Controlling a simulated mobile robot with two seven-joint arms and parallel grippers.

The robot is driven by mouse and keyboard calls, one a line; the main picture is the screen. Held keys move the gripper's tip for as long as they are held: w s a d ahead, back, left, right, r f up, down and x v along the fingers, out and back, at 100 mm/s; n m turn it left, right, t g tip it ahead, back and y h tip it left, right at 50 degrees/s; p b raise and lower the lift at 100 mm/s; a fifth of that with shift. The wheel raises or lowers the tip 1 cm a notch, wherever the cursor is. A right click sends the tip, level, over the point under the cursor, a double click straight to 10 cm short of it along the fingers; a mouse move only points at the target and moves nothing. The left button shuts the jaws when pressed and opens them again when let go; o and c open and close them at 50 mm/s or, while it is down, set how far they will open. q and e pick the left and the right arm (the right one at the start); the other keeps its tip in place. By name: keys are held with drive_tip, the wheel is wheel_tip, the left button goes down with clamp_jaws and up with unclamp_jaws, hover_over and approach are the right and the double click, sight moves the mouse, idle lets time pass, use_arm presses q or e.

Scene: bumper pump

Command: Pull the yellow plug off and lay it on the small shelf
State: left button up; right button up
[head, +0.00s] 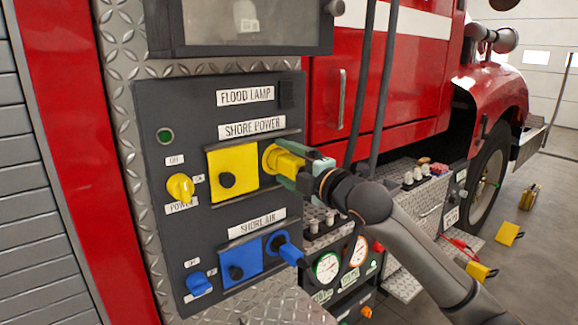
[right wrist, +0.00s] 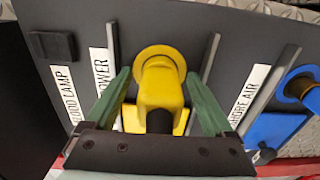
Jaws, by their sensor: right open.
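The yellow plug (head: 284,160) sits in its round yellow socket beside the SHORE POWER cover on the dark panel. My right gripper (head: 300,169) reaches it from the right. In the right wrist view, the green fingers of my right gripper (right wrist: 161,88) stand open, one on each side of the yellow plug (right wrist: 160,88), with a gap visible on both sides. A diamond-plate ledge (head: 285,307) shows below the panel; I cannot tell whether this is the small shelf. My left gripper is not in view.
A blue plug (head: 287,250) sits below, beside the blue SHORE AIR cover (head: 237,263). A yellow POWER knob (head: 180,187) is at left. Dark hoses (head: 374,80) hang just behind my right gripper. Gauges (head: 327,268) stand below my forearm. Yellow wheel chocks (head: 507,233) lie on the floor at right.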

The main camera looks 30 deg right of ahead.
sight(299, 170)
drive_tip(key=shift+c, duration=0.3)
clamp_jaws()
idle(0.6)
drive_tip(key=shift+s, duration=0.15)
drive_tip(key=shift+s+d+b, duration=0.15)
drive_tip(key=shift+s+b, duration=0.6)
drive_tip(key=shift+s, duration=1.15)
drive_tip(key=shift+s+b, duration=0.55)
drive_tip(key=shift+s, duration=0.4)
